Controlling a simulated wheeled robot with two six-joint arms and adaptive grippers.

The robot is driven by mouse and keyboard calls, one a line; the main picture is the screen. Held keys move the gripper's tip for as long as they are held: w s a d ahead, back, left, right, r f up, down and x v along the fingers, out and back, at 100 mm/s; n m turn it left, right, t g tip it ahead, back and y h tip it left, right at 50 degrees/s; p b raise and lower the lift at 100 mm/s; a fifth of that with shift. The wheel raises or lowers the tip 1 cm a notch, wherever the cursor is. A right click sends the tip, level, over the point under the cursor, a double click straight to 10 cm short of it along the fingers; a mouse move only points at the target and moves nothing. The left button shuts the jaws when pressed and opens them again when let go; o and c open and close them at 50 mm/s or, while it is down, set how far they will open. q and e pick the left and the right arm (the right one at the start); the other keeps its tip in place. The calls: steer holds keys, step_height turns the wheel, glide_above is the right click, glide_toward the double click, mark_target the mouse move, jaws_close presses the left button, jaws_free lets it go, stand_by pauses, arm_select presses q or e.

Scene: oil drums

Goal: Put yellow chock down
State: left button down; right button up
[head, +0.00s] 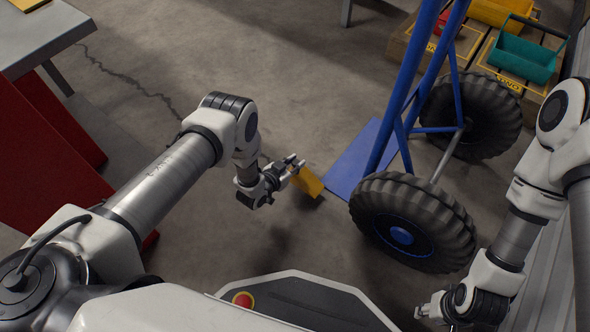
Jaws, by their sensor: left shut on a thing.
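The yellow chock (308,182) is in the middle of the head view, beside the blue toe plate of a hand truck. My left gripper (294,168) is shut on the chock at its upper left side. A dark shadow lies on the floor below and left of the chock; I cannot tell whether the chock touches the floor. My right gripper (424,311) is at the lower right, and whether it is open or shut does not show clearly.
The blue hand truck (352,158) stands to the right with two thick black tyres (415,222). Wooden crates with a teal bin (524,58) and a yellow bin (503,10) are at the top right. A grey table (40,38) and red panels (38,165) are at left. Open floor lies top centre.

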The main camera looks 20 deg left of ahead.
arm_select(q)
steer(key=shift+f+b, duration=1.2)
steer(key=shift+f, duration=0.65)
steer(key=c, duration=0.9)
jaws_free()
steer(key=shift+c, duration=0.2)
steer(key=shift+r, duration=0.15)
steer(key=shift+s+r+p, duration=0.2)
steer(key=shift+r+p, duration=0.05)
steer(key=shift+p, duration=0.2)
steer(key=s+a+r+n+g+y+p, duration=0.1)
steer(key=s+r+g, duration=0.3)
steer(key=s, duration=0.7)
steer(key=s+a+r+n+g+y+p, duration=0.2)
steer(key=s+a+r+g, duration=0.2)
steer(key=s, duration=0.8)
steer(key=s+a+r+n+g+y+p, duration=0.1)
steer(key=s+a+r+g+p, duration=0.1)
steer(key=s+r+g, duration=0.2)
steer(key=s+r, duration=0.3)
steer(key=s, duration=0.5)
steer(key=shift+a+r+g+y+p, duration=0.2)
steer(key=shift+g+y+p, duration=0.1)
steer(key=shift+g, duration=0.1)
